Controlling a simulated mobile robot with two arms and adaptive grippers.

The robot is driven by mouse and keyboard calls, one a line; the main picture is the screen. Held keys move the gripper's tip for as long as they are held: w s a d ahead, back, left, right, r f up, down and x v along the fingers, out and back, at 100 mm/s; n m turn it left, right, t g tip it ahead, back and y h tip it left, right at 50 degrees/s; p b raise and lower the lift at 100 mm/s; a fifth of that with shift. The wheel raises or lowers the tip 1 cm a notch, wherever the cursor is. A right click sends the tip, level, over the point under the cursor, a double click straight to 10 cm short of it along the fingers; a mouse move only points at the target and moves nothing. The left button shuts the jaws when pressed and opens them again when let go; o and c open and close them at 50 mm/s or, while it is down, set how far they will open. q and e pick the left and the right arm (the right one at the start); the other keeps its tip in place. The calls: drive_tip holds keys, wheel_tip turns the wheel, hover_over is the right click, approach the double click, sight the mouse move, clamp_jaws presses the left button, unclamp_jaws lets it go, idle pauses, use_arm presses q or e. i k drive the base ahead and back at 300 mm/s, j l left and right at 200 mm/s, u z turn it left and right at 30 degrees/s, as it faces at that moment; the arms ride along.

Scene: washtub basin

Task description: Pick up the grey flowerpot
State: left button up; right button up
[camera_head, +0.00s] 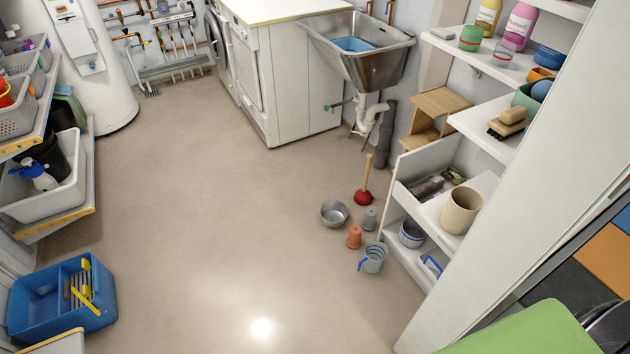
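A small grey flowerpot (370,219) stands on the floor right of centre, close to the open front of the white shelf unit. A terracotta flowerpot (354,236) is just to its lower left, and a grey bucket with a blue handle (374,259) is below it. A metal bowl (334,213) is to its left, and a red plunger with a wooden handle (363,195) is just behind it. Neither of my grippers is in view.
The floor (215,210) is clear to the left. A steel basin (385,65) hangs on the back wall. White shelves (410,262) edge the right side. A blue crate (35,315) sits at lower left. A green surface (530,333) fills the bottom right.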

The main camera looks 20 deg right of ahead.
sight(368, 224)
drive_tip(key=i+j+u, duration=0.25)
drive_tip(key=i+u, duration=0.7)
drive_tip(key=i, duration=0.15)
drive_tip(key=i+l+u, duration=0.1)
drive_tip(key=i+u, duration=0.4)
drive_tip(key=z, duration=0.45)
drive_tip(key=i+z, duration=0.1)
drive_tip(key=z, duration=0.4)
drive_tip(key=j+z, duration=0.1)
drive_tip(key=z, duration=0.35)
drive_tip(key=i+z, duration=0.1)
drive_tip(key=z, duration=0.4)
